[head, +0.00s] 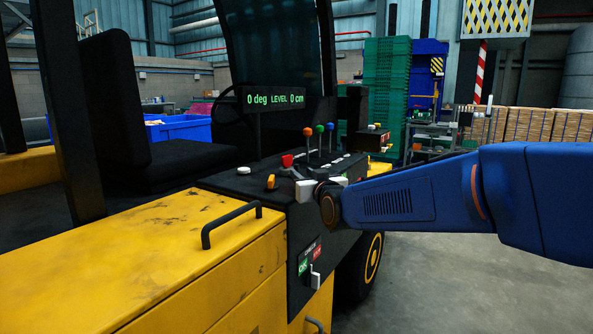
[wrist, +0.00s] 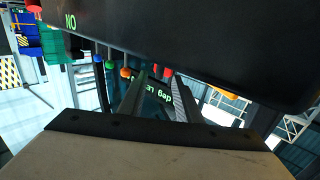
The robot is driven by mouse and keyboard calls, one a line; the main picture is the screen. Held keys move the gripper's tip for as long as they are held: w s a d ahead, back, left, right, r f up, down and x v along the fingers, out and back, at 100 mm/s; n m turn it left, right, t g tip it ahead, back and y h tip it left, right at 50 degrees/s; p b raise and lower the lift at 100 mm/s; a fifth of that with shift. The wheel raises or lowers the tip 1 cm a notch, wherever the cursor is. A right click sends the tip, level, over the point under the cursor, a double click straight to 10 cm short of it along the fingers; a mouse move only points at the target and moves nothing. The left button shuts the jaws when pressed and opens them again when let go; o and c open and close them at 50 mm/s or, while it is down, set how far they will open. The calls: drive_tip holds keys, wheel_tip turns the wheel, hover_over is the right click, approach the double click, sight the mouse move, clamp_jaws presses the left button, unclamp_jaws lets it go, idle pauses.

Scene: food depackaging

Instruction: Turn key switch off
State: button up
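A black switch panel (head: 309,257) with a green label and a red label is on the side of the yellow vehicle's console. A pale switch handle (head: 314,279) sticks out below the labels; I take it for the key switch, and its setting is too small to read surely. My gripper (head: 292,173) is above it, by the console's top edge, apart from the handle. In the wrist view my gripper's two fingers (wrist: 153,82) stand apart with nothing held between them. A dark panel with green lettering (wrist: 70,21) fills the top of that view; the handle is not clearly visible there.
The console top has several coloured-knob levers (head: 319,129), a red button (head: 287,160) and a display (head: 273,99) reading "0 deg LEVEL 0 cm". A black grab handle (head: 231,225) rises from the yellow body (head: 140,260). Open floor (head: 450,290) lies to the right.

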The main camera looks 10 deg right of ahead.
sight(297, 169)
drive_tip(key=shift+w+a, duration=0.15)
drive_tip(key=shift+w, duration=1.5)
drive_tip(key=shift+w+a, duration=0.15)
drive_tip(key=shift+w, duration=1.45)
drive_tip(key=shift+c, duration=0.3)
clamp_jaws()
